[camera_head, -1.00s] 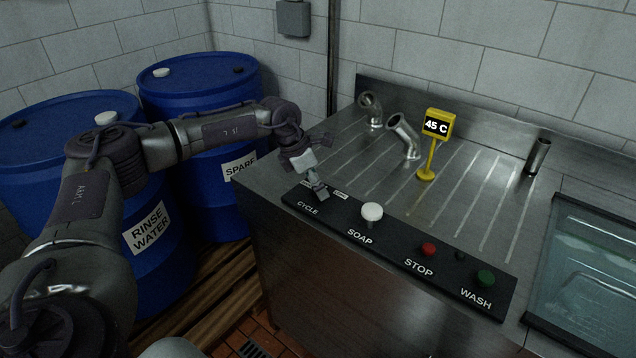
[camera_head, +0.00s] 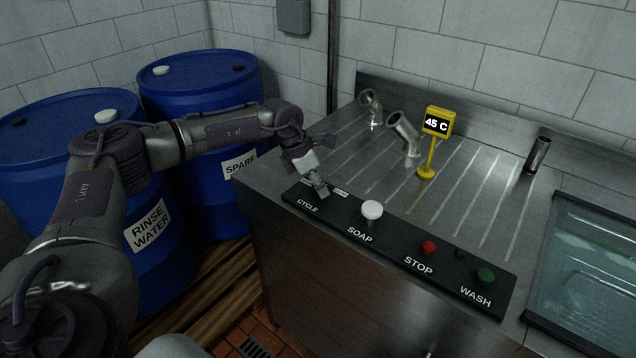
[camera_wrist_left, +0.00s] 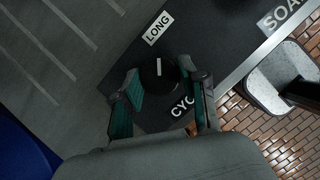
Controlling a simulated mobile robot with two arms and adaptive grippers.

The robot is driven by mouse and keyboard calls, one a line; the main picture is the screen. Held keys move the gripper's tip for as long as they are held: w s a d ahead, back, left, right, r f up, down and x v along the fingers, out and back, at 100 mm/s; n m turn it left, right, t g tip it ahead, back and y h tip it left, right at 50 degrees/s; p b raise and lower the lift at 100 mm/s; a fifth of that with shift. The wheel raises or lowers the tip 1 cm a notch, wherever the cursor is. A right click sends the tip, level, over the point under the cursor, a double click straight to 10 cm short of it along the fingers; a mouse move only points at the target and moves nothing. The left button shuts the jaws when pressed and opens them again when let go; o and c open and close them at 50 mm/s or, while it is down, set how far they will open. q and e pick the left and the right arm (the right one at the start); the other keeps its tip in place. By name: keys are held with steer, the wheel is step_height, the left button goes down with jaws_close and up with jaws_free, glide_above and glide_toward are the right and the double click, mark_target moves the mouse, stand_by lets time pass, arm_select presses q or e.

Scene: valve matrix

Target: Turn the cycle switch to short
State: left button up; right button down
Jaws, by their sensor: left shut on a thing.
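The cycle switch is a round black knob (camera_wrist_left: 158,74) with a white pointer line, seen in the left wrist view. The line points up in that view, towards the LONG label (camera_wrist_left: 157,28). My left gripper (camera_head: 319,189) is at the CYCLE end of the black control panel (camera_head: 392,240). In the wrist view its two fingers stand on either side of the knob, shut on it. The CYCLE label (camera_head: 308,206) is partly covered by a finger in the wrist view. I cannot read a SHORT label. My right gripper is not in view.
A white soap button (camera_head: 372,211), a red stop button (camera_head: 428,247) and a green wash button (camera_head: 486,276) sit along the same panel. A yellow 45 C display (camera_head: 437,123) and metal pipes (camera_head: 404,132) stand behind. Blue barrels (camera_head: 195,85) stand at the left.

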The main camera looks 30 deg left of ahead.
arm_select(q)
steer(key=n, duration=0.2)
steer(key=shift+d+n+t+y, duration=0.1)
steer(key=shift+n+t+y, duration=0.2)
steer(key=shift+n+y, duration=0.1)
steer(key=n+y, duration=0.1)
steer(key=n, duration=0.1)
steer(key=shift+n+b, duration=0.35)
steer(key=shift+n, duration=0.05)
steer(key=n+y+b, duration=0.1)
steer(key=n+b, duration=0.1)
steer(key=n, duration=0.1)
steer(key=n+y+b, duration=0.1)
steer(key=n+b, duration=0.1)
steer(key=n, duration=0.1)
steer(key=shift+d+f+y, duration=0.1)
steer(key=shift+d+y, duration=0.1)
steer(key=shift+y, duration=0.1)
steer(key=n+y+b, duration=0.1)
steer(key=n, duration=0.2)
steer(key=shift+w+r+n+g+y+b, duration=0.15)
steer(key=shift+n+g+y+b, duration=0.4)
steer(key=shift+n, duration=1.25)
steer(key=o, duration=1.1)
